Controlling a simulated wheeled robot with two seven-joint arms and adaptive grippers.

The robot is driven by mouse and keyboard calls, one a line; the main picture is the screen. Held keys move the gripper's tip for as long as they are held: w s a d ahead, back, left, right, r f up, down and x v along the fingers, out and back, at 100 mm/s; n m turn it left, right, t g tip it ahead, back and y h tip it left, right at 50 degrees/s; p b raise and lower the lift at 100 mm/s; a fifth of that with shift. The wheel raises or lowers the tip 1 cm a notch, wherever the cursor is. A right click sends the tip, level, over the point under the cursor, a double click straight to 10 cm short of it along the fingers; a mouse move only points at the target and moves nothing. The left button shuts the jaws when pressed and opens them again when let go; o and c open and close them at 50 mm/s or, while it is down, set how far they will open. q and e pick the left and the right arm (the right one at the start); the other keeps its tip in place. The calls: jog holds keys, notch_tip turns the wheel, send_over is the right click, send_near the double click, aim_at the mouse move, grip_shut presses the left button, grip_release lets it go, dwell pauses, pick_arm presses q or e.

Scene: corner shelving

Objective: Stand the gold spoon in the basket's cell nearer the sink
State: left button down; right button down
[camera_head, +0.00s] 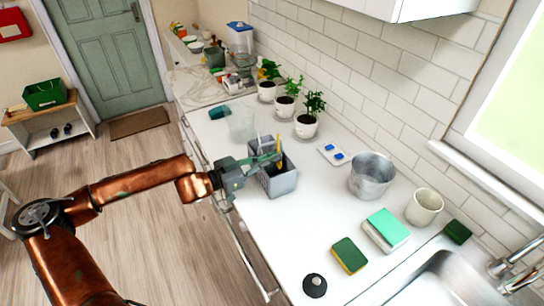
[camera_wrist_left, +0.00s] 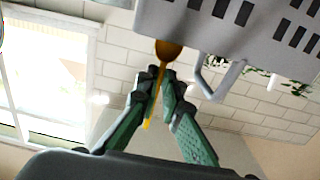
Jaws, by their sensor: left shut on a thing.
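The grey basket (camera_head: 282,186) stands on the white counter, with slotted walls that also show at the top of the left wrist view (camera_wrist_left: 200,22). My left gripper (camera_head: 268,160) is over the basket, shut on the gold spoon (camera_head: 280,146). In the left wrist view the fingers (camera_wrist_left: 160,88) pinch the spoon's thin handle, and its bowl (camera_wrist_left: 168,49) points toward the basket and meets its rim. I cannot tell how far the bowl is inside, or over which cell. The sink (camera_head: 440,283) is at the lower right. My right gripper is not in view.
A clear container (camera_head: 241,126) and potted plants (camera_head: 306,124) stand behind the basket. A metal pot (camera_head: 371,175), a cup (camera_head: 424,206), sponges (camera_head: 349,255) and a black-topped item (camera_head: 314,285) lie toward the sink. The counter just right of the basket is clear.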

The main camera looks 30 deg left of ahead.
pick_arm(q)
jog(key=c, duration=2)
grip_release()
jog(key=shift+c, duration=0.2)
jog(key=shift+v, duration=6)
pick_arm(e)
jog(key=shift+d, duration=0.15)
